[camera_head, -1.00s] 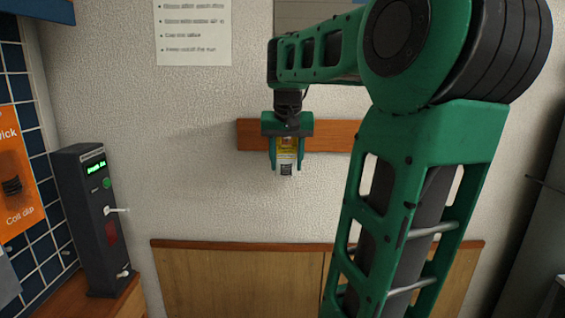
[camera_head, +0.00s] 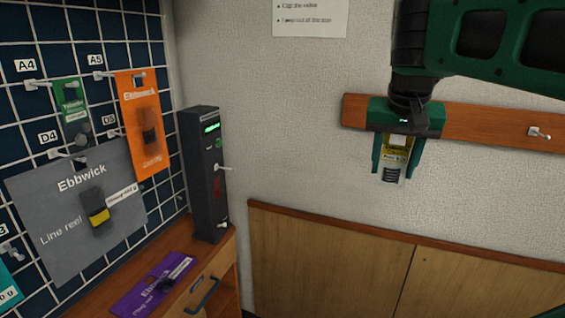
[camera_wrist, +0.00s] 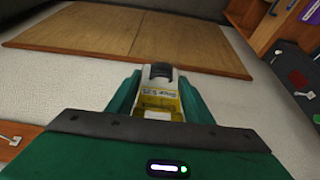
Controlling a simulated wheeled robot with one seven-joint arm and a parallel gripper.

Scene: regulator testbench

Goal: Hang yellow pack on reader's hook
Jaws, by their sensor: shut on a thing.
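My gripper (camera_head: 395,165) is shut on the small yellow pack (camera_head: 397,146), which hangs between its fingers in front of the wooden wall rail. The pack (camera_wrist: 161,99) has a yellow label with print and a dark item at its far end in the wrist view. The reader (camera_head: 206,175) is a tall dark box with a green lit display, standing on the wooden counter left of my gripper. A white hook (camera_head: 224,168) sticks out of its front at mid height, with nothing on it. A second small white peg (camera_head: 222,225) is near its base. The pack is well apart from the reader.
A wire grid board (camera_head: 28,62) at left carries an orange pack (camera_head: 142,160), a grey pack (camera_head: 50,210) and a green pack (camera_head: 70,95). A purple pack (camera_head: 135,300) lies on the counter (camera_head: 218,262). The wall between reader and gripper is clear.

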